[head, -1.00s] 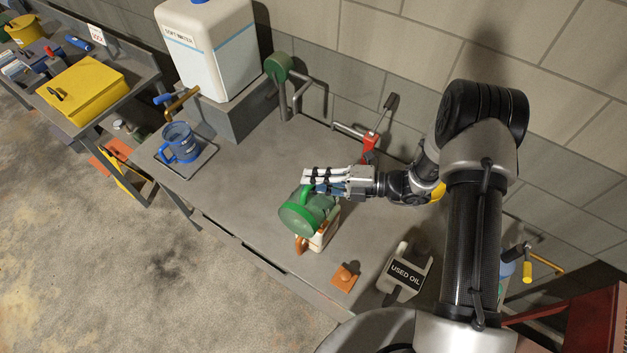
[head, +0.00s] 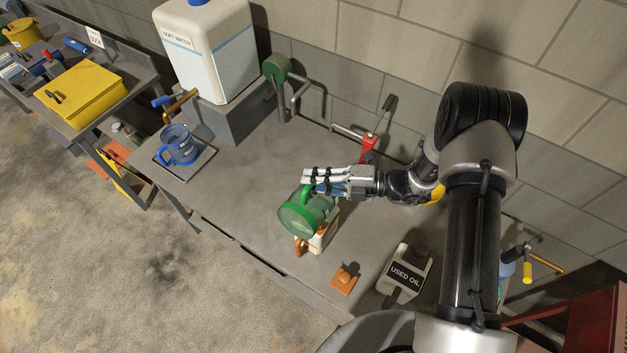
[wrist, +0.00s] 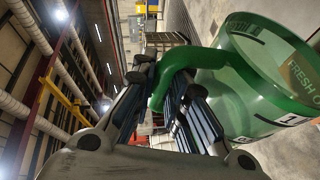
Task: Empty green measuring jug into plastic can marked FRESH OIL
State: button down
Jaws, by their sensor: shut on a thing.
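My gripper (head: 318,182) is shut on the handle of the green measuring jug (head: 300,219). In the head view the jug is tilted far over, above a pale plastic can (head: 325,236), and hides most of it. An orange part (head: 299,246) shows at the can's side. In the wrist view the jug (wrist: 235,95) is see-through green, with its handle between my fingers (wrist: 170,95). The lettering FRESH O (wrist: 303,75) shows through or beside the jug there. Whether liquid is leaving the jug cannot be seen.
A grey can marked USED OIL (head: 405,274) and an orange piece (head: 345,279) are at the bench's near right. A blue jug (head: 180,146) stands on a tray at left. A white SOFT WATER container (head: 208,48) stands behind. The bench middle (head: 250,180) is clear.

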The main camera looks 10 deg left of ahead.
jog(key=shift+w+d+r+m+b, duration=0.1)
jog(key=shift+w+d+m+b, duration=0.1)
jog(key=shift+w, duration=0.15)
jog(key=shift+w+d+r+m+b, duration=0.1)
jog(key=shift+w+m+b, duration=0.1)
jog(key=shift+w, duration=0.15)
dwell(0.6)
jog(key=shift+y, duration=0.3)
dwell(1.0)
